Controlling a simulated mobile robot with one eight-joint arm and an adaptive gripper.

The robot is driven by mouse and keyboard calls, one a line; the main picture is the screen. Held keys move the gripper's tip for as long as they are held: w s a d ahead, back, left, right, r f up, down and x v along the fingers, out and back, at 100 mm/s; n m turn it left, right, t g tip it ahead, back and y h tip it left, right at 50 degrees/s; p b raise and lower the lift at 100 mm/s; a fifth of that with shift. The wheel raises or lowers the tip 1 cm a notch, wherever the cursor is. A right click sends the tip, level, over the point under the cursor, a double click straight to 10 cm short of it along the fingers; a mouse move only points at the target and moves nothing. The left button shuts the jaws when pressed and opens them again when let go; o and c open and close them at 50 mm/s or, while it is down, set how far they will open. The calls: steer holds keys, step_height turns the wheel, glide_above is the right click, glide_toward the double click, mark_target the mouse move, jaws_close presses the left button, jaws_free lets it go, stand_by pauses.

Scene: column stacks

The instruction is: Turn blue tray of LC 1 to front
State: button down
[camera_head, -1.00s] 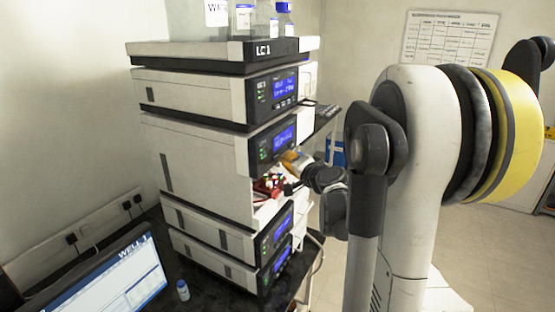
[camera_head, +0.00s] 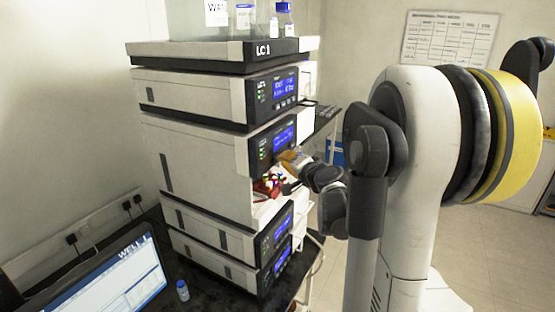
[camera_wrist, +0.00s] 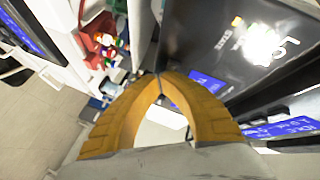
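The LC 1 stack (camera_head: 200,165) stands at centre left, with its sampler compartment open below the second display. Inside, a red tray (camera_head: 262,187) with small coloured vials sits near the opening. It also shows at upper left in the wrist view (camera_wrist: 91,33). A small bluish part (camera_wrist: 110,88) lies beyond the fingers there; I cannot tell whether it is the blue tray. My gripper (camera_wrist: 160,80) has orange fingers whose tips meet, with nothing seen between them. In the head view my gripper (camera_head: 290,157) is at the compartment's upper right edge, partly hidden by my wrist.
Bottles (camera_head: 284,20) stand on top of the stack. A laptop (camera_head: 115,275) and a small blue-capped vial (camera_head: 182,291) are on the dark bench at lower left. Dark panels with blue displays (camera_wrist: 285,130) crowd the right of the wrist view. Open floor lies at right.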

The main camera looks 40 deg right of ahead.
steer(key=shift+s+d, duration=0.25)
steer(key=shift+s, duration=0.45)
steer(key=s, duration=0.1)
steer(key=s+d, duration=0.1)
steer(key=s, duration=0.1)
steer(key=s+d, duration=0.1)
steer(key=shift+s, duration=0.3)
stand_by(5.1)
